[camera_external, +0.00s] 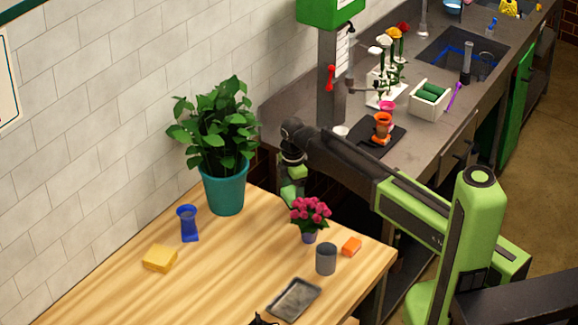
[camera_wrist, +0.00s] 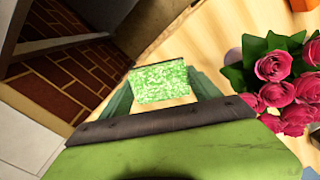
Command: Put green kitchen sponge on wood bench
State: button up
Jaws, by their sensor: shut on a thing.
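The green kitchen sponge (camera_wrist: 160,82) is a speckled green block in the wrist view. My gripper (camera_wrist: 159,92) is shut on it, with one finger at each side. In the external view my gripper (camera_external: 290,193) points down at the far edge of the wood bench (camera_external: 225,285), between the potted plant and the pink flowers. I cannot make out the sponge clearly there. The wrist view shows pale wood bench top (camera_wrist: 205,50) beyond the sponge; I cannot tell whether the sponge touches it.
A leafy plant in a teal pot (camera_external: 226,188) stands left of my gripper. Pink flowers (camera_external: 310,212) stand close on the right. A grey cup (camera_external: 326,259), orange block (camera_external: 351,246), metal tray (camera_external: 294,298), blue vase (camera_external: 188,223) and yellow sponge (camera_external: 160,258) are on the bench. Its middle is clear.

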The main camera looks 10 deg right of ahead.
jog(key=s+a, duration=0.2)
jog(key=s+a+n, duration=0.1)
jog(key=s, duration=0.1)
jog(key=s+a+n+p, duration=0.1)
jog(key=s+a, duration=0.1)
jog(key=shift+a+r, duration=0.3)
jog(key=shift+r, duration=0.05)
jog(key=s, duration=0.1)
jog(key=s+r+n+p, duration=0.1)
jog(key=s+a, duration=0.1)
jog(key=shift+s+r, duration=0.2)
jog(key=shift+s, duration=0.05)
jog(key=s+d+r+n+p, duration=0.3)
jog(key=s+r+p, duration=0.2)
jog(key=s, duration=0.4)
jog(key=shift+r+p, duration=0.2)
jog(key=shift+p, duration=0.15)
